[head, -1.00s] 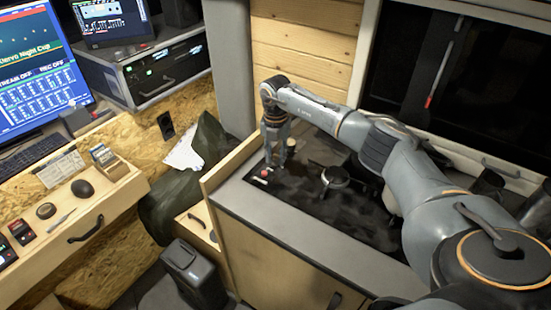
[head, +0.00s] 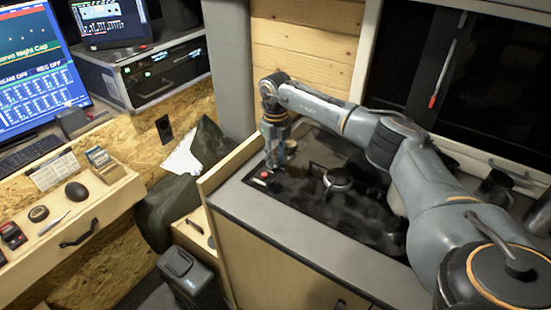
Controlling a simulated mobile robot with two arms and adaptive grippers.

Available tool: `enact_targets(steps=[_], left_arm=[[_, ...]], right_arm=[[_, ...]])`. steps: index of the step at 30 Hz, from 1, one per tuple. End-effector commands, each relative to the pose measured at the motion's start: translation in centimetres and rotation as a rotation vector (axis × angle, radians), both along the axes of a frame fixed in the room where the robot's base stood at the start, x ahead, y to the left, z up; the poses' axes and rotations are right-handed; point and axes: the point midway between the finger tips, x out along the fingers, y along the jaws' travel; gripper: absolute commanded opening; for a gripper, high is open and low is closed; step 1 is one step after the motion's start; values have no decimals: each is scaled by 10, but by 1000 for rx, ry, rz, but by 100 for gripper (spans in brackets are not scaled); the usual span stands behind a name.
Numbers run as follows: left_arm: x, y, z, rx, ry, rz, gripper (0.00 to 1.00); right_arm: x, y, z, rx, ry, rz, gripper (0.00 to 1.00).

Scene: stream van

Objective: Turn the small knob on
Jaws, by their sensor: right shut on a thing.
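My right gripper (head: 275,160) points down at the left end of the black cooktop (head: 345,213), its fingers close together. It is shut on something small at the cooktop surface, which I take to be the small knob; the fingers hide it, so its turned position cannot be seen. A small red-topped part (head: 264,175) shows on the cooktop just in front of the fingertips. My left gripper is not in view.
A burner with a round grate (head: 338,180) stands right of the gripper. A raised wooden panel (head: 232,162) edges the counter (head: 272,222) on the left. A dark window (head: 480,80) is behind my right arm.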

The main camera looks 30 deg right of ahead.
Motion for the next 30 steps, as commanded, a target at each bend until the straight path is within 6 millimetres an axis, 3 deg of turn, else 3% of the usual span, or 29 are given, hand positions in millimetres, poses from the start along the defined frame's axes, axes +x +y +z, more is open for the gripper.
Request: enact_targets(steps=[9, 24, 25, 28, 30], left_arm=[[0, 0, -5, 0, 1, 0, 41], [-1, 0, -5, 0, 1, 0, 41], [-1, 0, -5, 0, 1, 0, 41], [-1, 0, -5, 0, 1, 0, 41], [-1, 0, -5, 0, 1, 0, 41]], right_arm=[[-1, 0, -2, 1, 3, 104, 0], [-1, 0, -1, 0, 4, 121, 0], [-1, 0, -1, 0, 4, 121, 30], [-1, 0, -1, 0, 3, 121, 49], [-1, 0, -1, 0, 2, 120, 49]])
